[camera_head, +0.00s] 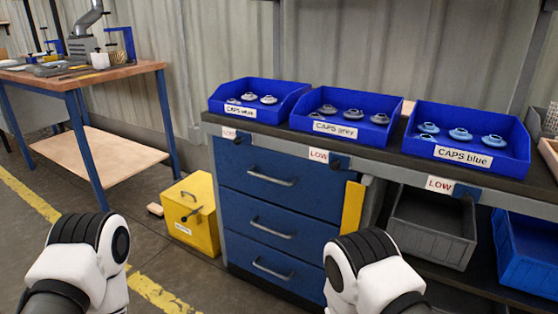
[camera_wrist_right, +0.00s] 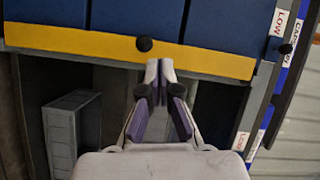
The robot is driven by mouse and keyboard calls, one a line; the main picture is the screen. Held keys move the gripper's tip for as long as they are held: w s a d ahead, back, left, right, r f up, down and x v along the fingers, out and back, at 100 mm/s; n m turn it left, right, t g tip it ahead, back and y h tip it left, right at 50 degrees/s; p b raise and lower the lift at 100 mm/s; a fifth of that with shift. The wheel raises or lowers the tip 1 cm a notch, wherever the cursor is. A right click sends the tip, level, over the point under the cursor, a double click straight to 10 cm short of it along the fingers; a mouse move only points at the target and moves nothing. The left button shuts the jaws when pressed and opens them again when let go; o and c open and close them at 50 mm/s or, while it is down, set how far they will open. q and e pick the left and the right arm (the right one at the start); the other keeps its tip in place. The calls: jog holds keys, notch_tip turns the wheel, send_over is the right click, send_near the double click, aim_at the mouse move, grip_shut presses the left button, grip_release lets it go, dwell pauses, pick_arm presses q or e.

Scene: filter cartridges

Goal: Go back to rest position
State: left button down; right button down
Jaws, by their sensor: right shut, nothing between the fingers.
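My right gripper (camera_wrist_right: 160,70) shows in the right wrist view with its fingertips together and nothing between them. Its tips are in front of or close to a yellow strip (camera_wrist_right: 80,41) on the blue drawer cabinet; I cannot tell whether they touch. In the head view only white and black parts of my two arms show at the bottom edge. My left gripper is out of view.
The blue drawer cabinet (camera_head: 270,205) carries cap bins labelled white (camera_head: 255,112), grey (camera_head: 340,135) and blue (camera_head: 465,157). A grey crate (camera_head: 432,228) sits under the bench. A yellow box (camera_head: 190,215) stands on the floor. A wooden workbench (camera_head: 85,78) is at left.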

jog(key=s+d+f+n+g, duration=0.2)
jog(key=s+d+f+g, duration=0.25)
jog(key=s, duration=0.35)
jog(key=s+d+f+n+g, duration=0.2)
jog(key=s+d+f+g, duration=0.3)
jog(key=s, duration=0.3)
jog(key=s+f+n+g+y, duration=0.2)
jog(key=s+n+g, duration=0.8)
jog(key=s, duration=1)
notch_tip(320, 180, up, 30)
jog(key=n+t+p, duration=0.2)
jog(key=p, duration=2.7)
jog(key=shift+a+f, duration=0.25)
jog(key=shift+a, duration=0.15)
